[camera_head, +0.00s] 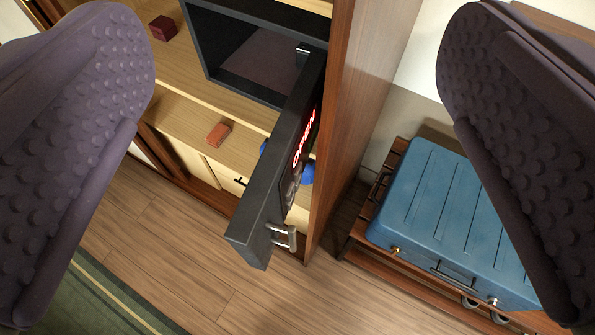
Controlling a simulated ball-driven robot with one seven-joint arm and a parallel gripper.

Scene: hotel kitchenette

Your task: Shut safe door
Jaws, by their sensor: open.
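A dark grey safe (215,62) sits inside a wooden cabinet at the top of the view, and its inside looks empty where I can see it. Its door (262,190) is swung wide open and sticks out of the cabinet toward me. The door's outer face bears red lit letters that seem to read OPEN and a metal handle (284,237). My gripper (298,165) is open, its two purple studded fingers at the left and right of the picture. The door shows between the fingers, farther off, and nothing is held.
A wooden side panel (350,110) stands right of the door. A blue suitcase (455,215) lies on a rack at the right. A dark red box (163,28) and an orange-brown block (219,134) rest on shelves. Wood floor (165,245) and a green rug (95,300) are clear below.

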